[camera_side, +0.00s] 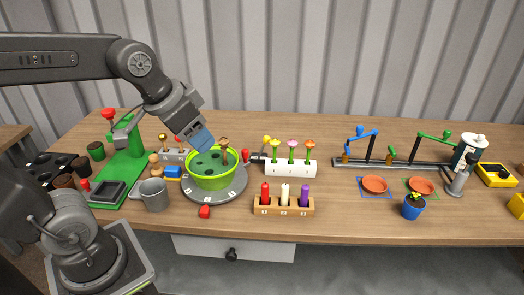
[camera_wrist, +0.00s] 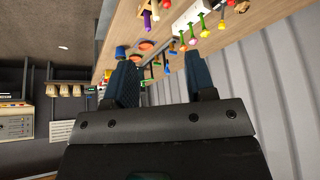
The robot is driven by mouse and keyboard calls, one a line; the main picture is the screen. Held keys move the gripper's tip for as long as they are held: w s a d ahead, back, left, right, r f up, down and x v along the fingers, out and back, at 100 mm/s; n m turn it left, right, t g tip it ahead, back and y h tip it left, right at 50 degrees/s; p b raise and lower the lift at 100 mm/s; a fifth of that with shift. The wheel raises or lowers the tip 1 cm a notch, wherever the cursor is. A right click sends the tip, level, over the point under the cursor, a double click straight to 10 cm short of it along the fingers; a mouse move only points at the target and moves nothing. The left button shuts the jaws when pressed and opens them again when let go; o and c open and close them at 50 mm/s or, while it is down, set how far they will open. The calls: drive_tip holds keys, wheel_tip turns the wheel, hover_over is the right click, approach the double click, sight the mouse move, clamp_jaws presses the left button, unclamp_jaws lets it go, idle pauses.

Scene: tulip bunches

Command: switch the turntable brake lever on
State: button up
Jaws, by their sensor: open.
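The grey turntable (camera_side: 232,192) stands left of the middle of the table in the side view, with a bright green bowl (camera_side: 212,178) on it. A small red piece (camera_side: 204,211) sits at its front edge, and a red-knobbed piece (camera_side: 246,155) stands at its back right. I cannot tell which of these is the brake lever or how it is set. My gripper (camera_side: 204,146) has blue fingers and hangs above the back of the bowl, apart from both red pieces. In the wrist view my gripper (camera_wrist: 159,62) is open, with nothing between its fingers.
A grey mug (camera_side: 154,195) stands left of the turntable, and a green press-like stand (camera_side: 122,165) is farther left. A white flower block (camera_side: 290,168) and a wooden holder with candles (camera_side: 284,206) stand to the right. The table's front edge is close to the turntable.

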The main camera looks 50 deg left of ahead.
drive_tip(key=w+a, duration=0.3)
drive_tip(key=w, duration=0.5)
drive_tip(key=m, duration=0.4)
hover_over(266, 136)
drive_tip(key=s, duration=0.6)
wheel_tip(266, 136, down, 11)
drive_tip(key=shift+g, duration=0.3)
drive_tip(key=x, duration=1.3)
drive_tip(key=shift+w+d+f, duration=0.1)
drive_tip(key=shift+w+f, duration=0.1)
clamp_jaws()
